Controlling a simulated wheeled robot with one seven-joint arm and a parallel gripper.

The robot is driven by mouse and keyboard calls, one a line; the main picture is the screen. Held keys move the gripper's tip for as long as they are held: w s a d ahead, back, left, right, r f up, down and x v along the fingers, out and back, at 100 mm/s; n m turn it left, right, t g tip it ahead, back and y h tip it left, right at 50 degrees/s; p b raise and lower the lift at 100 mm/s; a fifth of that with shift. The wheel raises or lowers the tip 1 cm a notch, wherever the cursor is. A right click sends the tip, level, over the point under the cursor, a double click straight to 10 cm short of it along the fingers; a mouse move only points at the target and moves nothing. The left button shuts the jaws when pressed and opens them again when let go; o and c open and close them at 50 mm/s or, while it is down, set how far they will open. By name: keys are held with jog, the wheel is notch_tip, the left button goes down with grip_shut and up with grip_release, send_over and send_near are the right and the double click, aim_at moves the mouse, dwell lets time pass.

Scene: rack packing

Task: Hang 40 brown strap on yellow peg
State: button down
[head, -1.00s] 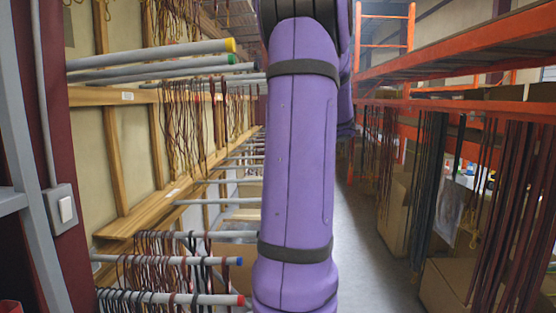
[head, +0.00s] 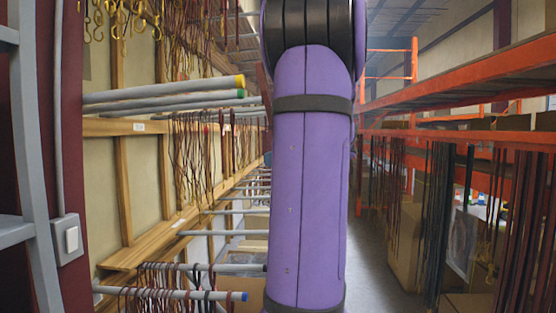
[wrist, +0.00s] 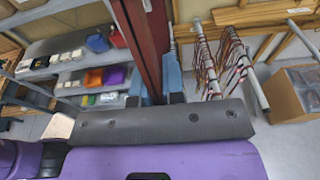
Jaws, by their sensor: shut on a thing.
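The yellow-tipped peg (head: 165,95) is a grey rod that sticks out from the left rack in the head view, with its yellow end towards my arm. No straps show on its visible length. In the wrist view, two blue-grey fingers (wrist: 158,88) of my gripper stand close together above a dark bar. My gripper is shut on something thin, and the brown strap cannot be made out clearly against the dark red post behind. In the head view my purple arm hides my gripper.
A green-tipped peg (head: 175,105) lies just below the yellow one. A blue-tipped peg (head: 170,293) lower down carries several straps. Brass hooks (head: 118,18) hang above. Orange shelving (head: 460,75) with hanging straps lines the right. Aisle floor (head: 372,270) is clear.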

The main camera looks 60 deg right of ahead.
jog(key=x, duration=1.1)
jog(key=shift+w+f, duration=0.15)
jog(key=shift+f, duration=0.3)
dwell(1.0)
jog(key=shift+a, duration=0.1)
dwell(0.5)
jog(key=c, duration=1.1)
grip_release()
